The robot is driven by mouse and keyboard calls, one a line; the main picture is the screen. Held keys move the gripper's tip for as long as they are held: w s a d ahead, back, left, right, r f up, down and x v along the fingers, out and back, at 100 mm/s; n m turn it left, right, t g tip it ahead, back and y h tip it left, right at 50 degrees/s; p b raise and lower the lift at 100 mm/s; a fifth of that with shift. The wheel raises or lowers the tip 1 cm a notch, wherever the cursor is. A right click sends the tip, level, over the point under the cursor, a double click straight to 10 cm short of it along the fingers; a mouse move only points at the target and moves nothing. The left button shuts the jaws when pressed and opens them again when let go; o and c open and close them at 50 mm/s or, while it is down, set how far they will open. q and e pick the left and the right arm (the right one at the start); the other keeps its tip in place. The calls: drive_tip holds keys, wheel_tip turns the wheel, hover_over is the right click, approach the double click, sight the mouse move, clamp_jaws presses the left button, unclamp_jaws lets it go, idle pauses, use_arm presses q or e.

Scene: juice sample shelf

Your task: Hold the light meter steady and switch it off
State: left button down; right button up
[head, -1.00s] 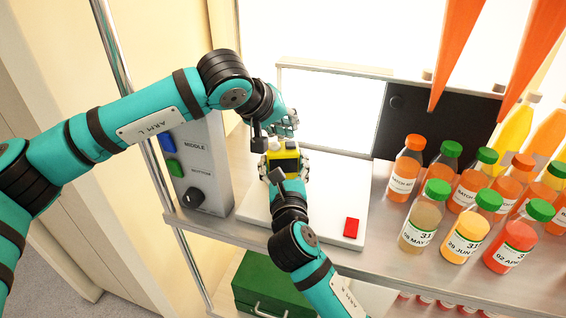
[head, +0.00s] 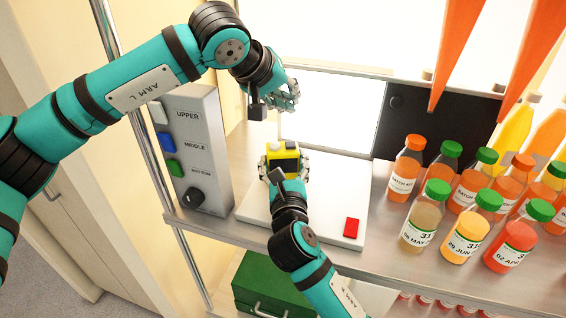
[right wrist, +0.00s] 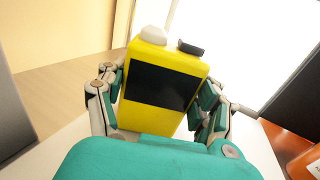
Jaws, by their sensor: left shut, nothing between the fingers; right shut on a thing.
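The light meter is a small yellow box (head: 284,150) with a dark screen, above the white board in the head view. In the right wrist view the light meter (right wrist: 165,85) stands upright with a white knob (right wrist: 153,35) and a black rocker-like part (right wrist: 191,47) on top. My right gripper (head: 285,167) is shut on the meter, with fingers on both its sides (right wrist: 160,105). My left gripper (head: 291,104) is shut and empty, above and behind the meter, apart from it. Whether the meter's base touches the board is hidden.
A white board (head: 327,205) with a red block (head: 351,227) lies on the metal shelf. A grey switch panel (head: 200,140) stands left. Several juice bottles (head: 465,235) fill the right side. A black panel (head: 425,125) stands behind. A green case (head: 270,287) is below.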

drive_tip(key=o, duration=1.5)
